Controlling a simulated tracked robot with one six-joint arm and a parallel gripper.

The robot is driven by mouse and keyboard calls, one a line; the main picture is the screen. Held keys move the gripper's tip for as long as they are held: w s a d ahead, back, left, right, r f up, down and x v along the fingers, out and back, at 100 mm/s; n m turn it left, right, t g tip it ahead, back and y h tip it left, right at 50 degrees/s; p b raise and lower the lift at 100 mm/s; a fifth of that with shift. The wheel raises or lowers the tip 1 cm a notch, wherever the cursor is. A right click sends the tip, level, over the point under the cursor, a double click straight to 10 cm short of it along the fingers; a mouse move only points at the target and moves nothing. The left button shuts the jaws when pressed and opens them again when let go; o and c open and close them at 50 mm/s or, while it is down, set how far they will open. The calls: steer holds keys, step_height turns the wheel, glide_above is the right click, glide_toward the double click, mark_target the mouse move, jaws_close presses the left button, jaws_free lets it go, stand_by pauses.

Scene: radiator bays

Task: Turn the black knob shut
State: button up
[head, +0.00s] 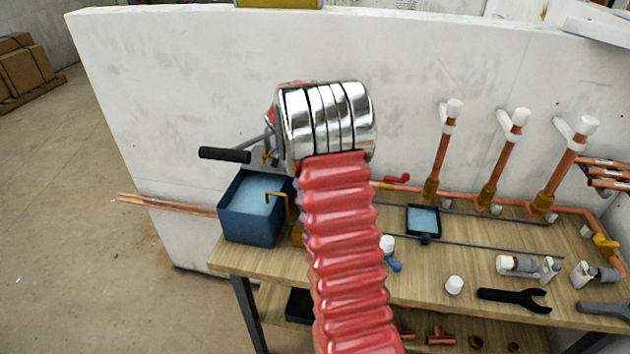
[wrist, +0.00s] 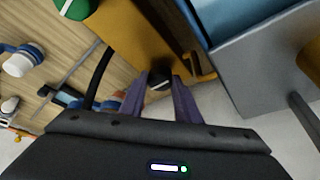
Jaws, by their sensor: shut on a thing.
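The black knob (wrist: 158,74) shows in the wrist view, a dark rounded shape with a pale mark, beside an ochre block. My gripper (wrist: 164,82) has its two purple fingers shut on the knob, one on each side. The knob's lower part is hidden between the fingers, so I cannot tell how far it is turned. In the head view my red ribbed arm and its chrome rings hide the fingertips and the knob.
A blue bin (head: 245,228) stands left of my arm, close to my gripper in the wrist view (wrist: 224,62). The wooden bench (head: 440,283) holds a small blue tray (head: 424,220), a white cap (head: 454,285) and wrenches (head: 515,298). Copper pipes (head: 490,180) rise along the white wall.

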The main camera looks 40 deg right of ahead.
steer(key=o, duration=1)
steer(key=v, duration=1.3)
steer(key=shift+r, duration=0.4)
steer(key=shift+s, duration=0.1)
